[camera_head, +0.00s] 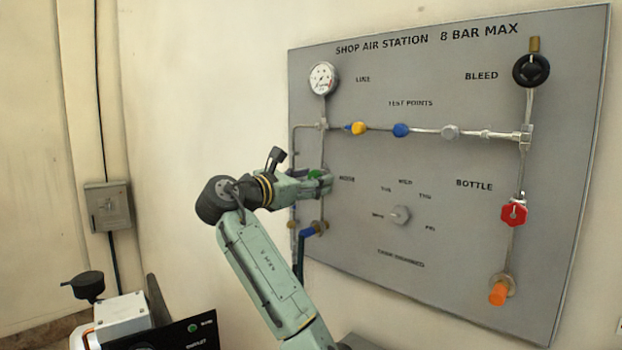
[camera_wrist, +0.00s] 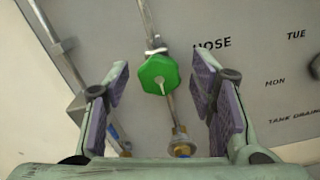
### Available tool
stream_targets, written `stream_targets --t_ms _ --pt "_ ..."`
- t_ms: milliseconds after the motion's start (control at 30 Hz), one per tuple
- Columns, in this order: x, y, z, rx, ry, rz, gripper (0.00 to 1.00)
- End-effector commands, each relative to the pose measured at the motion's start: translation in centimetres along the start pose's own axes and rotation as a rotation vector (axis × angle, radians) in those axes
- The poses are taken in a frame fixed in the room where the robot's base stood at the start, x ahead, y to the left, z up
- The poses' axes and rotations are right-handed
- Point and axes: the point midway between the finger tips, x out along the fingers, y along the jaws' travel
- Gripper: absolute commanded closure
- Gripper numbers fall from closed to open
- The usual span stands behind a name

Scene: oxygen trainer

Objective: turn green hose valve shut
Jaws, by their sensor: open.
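The green hose valve (camera_wrist: 159,75) is a faceted green knob with a pale slot, on a vertical pipe beside the HOSE label in the wrist view. My gripper (camera_wrist: 162,98) is open, with one finger on each side of the valve and clear gaps to both. Nothing is between the pads except the view of the valve and pipe. In the head view my gripper (camera_head: 322,182) is at the left part of the panel, and the green valve (camera_head: 315,174) is partly hidden behind its fingers. I cannot tell the exact depth between fingertips and valve.
The grey panel (camera_head: 465,90) carries a gauge (camera_head: 322,78), a black bleed knob (camera_head: 531,70), a red bottle valve (camera_head: 513,213) and a dial knob (camera_head: 400,215). A blue fitting (camera_head: 308,232) sits below the green valve. A thin pipe (camera_wrist: 50,32) runs left of it.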

Motion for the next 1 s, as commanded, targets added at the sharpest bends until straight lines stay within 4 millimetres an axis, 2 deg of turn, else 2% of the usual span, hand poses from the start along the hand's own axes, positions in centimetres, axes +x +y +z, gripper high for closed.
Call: stream_targets --t_ms 67,767,1000 --pt "-0.02 0.01 -0.01 0.000 0.000 0.000 0.51" --pt "-0.05 0.02 0.00 0.000 0.000 0.000 0.97" --pt "-0.06 0.02 -0.03 0.020 0.000 0.000 0.97"
